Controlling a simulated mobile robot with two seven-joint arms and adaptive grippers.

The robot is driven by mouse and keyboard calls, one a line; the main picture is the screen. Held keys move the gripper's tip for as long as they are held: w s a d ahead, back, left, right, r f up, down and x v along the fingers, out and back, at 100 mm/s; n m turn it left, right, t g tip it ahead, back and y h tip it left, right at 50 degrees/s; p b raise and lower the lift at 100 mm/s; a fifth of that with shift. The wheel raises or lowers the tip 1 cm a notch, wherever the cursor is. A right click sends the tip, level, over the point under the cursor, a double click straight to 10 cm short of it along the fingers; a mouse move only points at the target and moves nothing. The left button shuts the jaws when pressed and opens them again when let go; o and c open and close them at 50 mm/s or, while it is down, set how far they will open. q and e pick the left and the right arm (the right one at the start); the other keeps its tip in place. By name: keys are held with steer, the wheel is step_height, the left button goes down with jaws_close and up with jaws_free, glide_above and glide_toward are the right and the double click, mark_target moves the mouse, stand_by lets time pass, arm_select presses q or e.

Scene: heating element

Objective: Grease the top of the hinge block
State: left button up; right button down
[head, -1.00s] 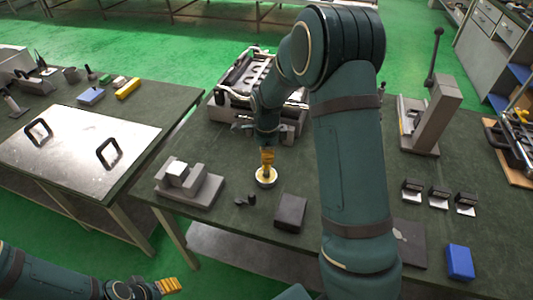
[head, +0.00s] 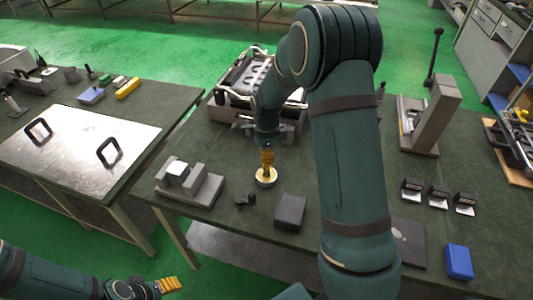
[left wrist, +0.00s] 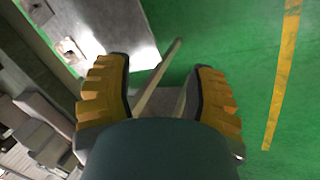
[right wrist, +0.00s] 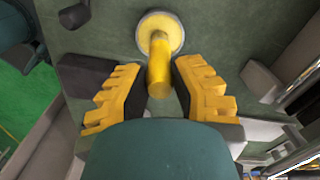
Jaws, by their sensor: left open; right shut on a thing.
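My right gripper (head: 267,155) points down over the table and is shut on a yellow cylindrical handle (right wrist: 160,75). The handle's far end meets a round piece with a pale rim and yellow middle (right wrist: 160,33), which also shows on the table in the head view (head: 266,178). I cannot tell whether the two are one piece. A grey stepped block with a pale top piece (head: 190,184), perhaps the hinge block, stands to the left of the right gripper. My left gripper (head: 172,286) is open and empty, low at the left, away from the table; its fingers show apart in the left wrist view (left wrist: 160,90).
A small black part (head: 245,200) and a dark box (head: 290,211) lie near the table's front edge. A grey framed machine part (head: 235,95) stands behind the right gripper. A side table with a metal plate (head: 75,145) is at left. A blue box (head: 459,261) lies at right.

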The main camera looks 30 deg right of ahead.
steer(key=shift+f, duration=0.1)
step_height(320, 180, up, 5)
steer(key=p, duration=0.4)
steer(key=shift+r+p, duration=0.2)
steer(key=shift+p, duration=0.15)
steer(key=shift+r+p, duration=0.8)
steer(key=shift+r, duration=0.1)
steer(key=shift+s+f, duration=0.1)
